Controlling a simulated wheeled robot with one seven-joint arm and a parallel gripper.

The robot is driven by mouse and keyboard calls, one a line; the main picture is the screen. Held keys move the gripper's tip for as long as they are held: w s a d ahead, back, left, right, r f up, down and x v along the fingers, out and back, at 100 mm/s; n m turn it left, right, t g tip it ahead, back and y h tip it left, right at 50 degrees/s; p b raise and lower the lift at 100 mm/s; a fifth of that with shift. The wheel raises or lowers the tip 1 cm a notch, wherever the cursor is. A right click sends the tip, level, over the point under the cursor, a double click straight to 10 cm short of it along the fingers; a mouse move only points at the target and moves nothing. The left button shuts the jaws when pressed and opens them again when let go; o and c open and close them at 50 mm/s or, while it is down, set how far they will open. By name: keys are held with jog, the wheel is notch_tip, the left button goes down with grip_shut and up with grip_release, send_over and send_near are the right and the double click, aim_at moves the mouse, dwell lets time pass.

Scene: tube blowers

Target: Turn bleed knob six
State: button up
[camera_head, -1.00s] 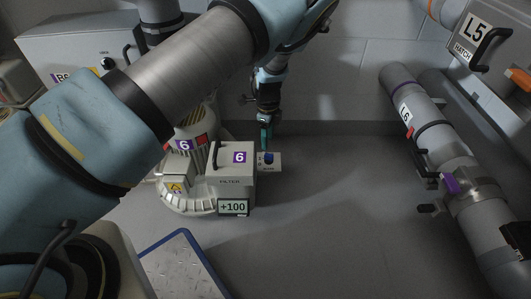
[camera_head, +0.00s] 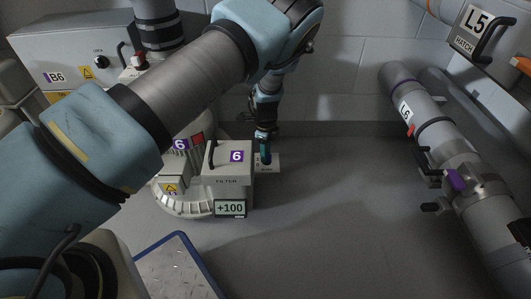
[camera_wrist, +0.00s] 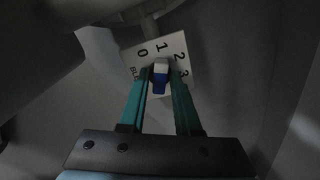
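The bleed knob (camera_wrist: 160,84) is blue with a white part at its upper end. It sits on a white plate (camera_wrist: 173,47) marked 0, 1, 2, 3; the white part lies toward the 1. In the wrist view my gripper (camera_wrist: 161,72) has its two teal fingers on either side of the knob, with a narrow gap showing. In the head view my gripper (camera_head: 265,155) points down at the plate (camera_head: 272,161) and hides the knob. The plate is at the right side of the filter box (camera_head: 226,172), labelled 6.
A display reading +100 (camera_head: 230,208) is on the front of the filter box. The round blower housing (camera_head: 185,202) is behind and left of it. A large pipe labelled L6 (camera_head: 400,92) runs along the right. The floor (camera_head: 330,200) between is clear.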

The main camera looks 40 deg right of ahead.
grip_shut()
